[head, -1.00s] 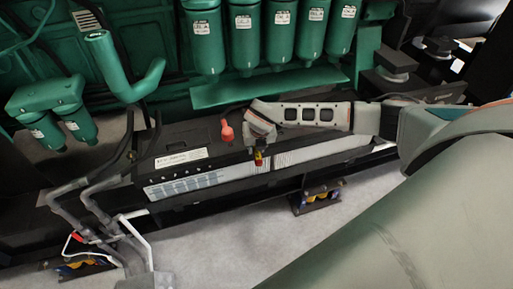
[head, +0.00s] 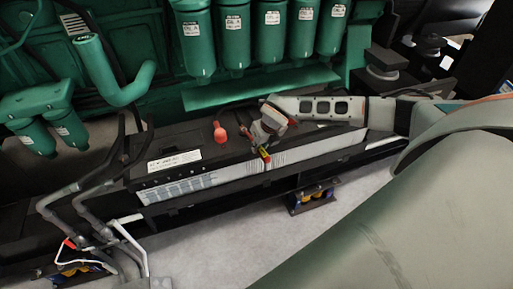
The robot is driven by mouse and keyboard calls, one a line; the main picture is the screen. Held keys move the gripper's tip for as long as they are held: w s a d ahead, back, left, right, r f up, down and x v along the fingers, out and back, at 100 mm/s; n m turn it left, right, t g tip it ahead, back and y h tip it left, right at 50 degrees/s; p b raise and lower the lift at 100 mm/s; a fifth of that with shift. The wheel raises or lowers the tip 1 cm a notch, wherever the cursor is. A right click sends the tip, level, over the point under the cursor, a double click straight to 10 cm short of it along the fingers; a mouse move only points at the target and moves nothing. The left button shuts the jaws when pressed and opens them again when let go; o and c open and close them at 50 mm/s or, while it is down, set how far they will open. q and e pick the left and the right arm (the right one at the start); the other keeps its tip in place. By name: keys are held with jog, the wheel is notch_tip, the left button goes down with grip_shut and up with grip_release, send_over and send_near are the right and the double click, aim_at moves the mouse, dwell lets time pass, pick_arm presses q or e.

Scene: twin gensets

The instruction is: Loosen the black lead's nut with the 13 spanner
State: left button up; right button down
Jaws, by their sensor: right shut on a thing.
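My right gripper (head: 264,142) is over the right part of the black battery's top (head: 190,140), near its front edge. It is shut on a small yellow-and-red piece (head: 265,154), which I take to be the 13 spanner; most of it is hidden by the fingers. A red terminal cap (head: 220,132) stands on the battery just left of the gripper. The black lead's end and its nut cannot be made out; the gripper covers that area. Whether the spanner touches the nut cannot be told. My left gripper is not in view.
Green filters (head: 233,38) hang behind the battery above a green ledge (head: 250,88). Grey pipes and dark hoses (head: 85,195) stand at the left. A mount with yellow and blue parts (head: 313,199) sits below on the grey floor (head: 235,245), which is otherwise clear in front.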

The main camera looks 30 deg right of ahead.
jog(key=shift+d, duration=0.15)
jog(key=shift+d+n+y+b, duration=0.3)
jog(key=shift+d+n+y, duration=0.1)
jog(key=shift+d+n, duration=0.65)
jog(key=shift+w+d+n+y+b, duration=0.15)
jog(key=shift+d+n+y+b, duration=0.2)
jog(key=shift+d+n, duration=0.65)
jog(key=shift+d, duration=0.1)
jog(key=shift+w+d+f+n+b, duration=0.1)
jog(key=shift+w+d+n+b, duration=0.15)
jog(key=shift+d+n+b, duration=0.4)
jog(key=shift+w+d+y, duration=0.1)
jog(key=shift+d+y, duration=0.15)
jog(key=shift+d, duration=0.1)
